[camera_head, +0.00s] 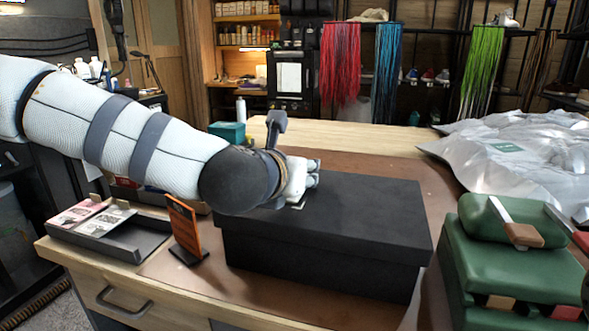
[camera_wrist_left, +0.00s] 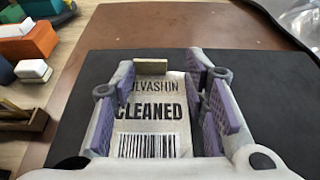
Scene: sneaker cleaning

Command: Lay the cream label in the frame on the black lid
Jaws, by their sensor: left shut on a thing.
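The cream label (camera_wrist_left: 150,115) shows black print reading "CLEANED" and a barcode in the left wrist view, with a small tan tab (camera_wrist_left: 151,67) at its far end. My left gripper (camera_wrist_left: 155,85) is shut on the label, its purple-padded fingers on both sides of it. In the head view my left gripper (camera_head: 308,180) is low over the back left part of the black lid (camera_head: 350,205). A pale edge of the label (camera_head: 298,206) shows beneath it. I cannot tell whether the label touches the lid. The frame cannot be made out.
An orange card on a stand (camera_head: 185,228) and a grey tray with cards (camera_head: 112,240) are left of the box. A green case (camera_head: 510,265) and a silvery plastic sheet (camera_head: 520,150) are at right. The lid's right half is clear.

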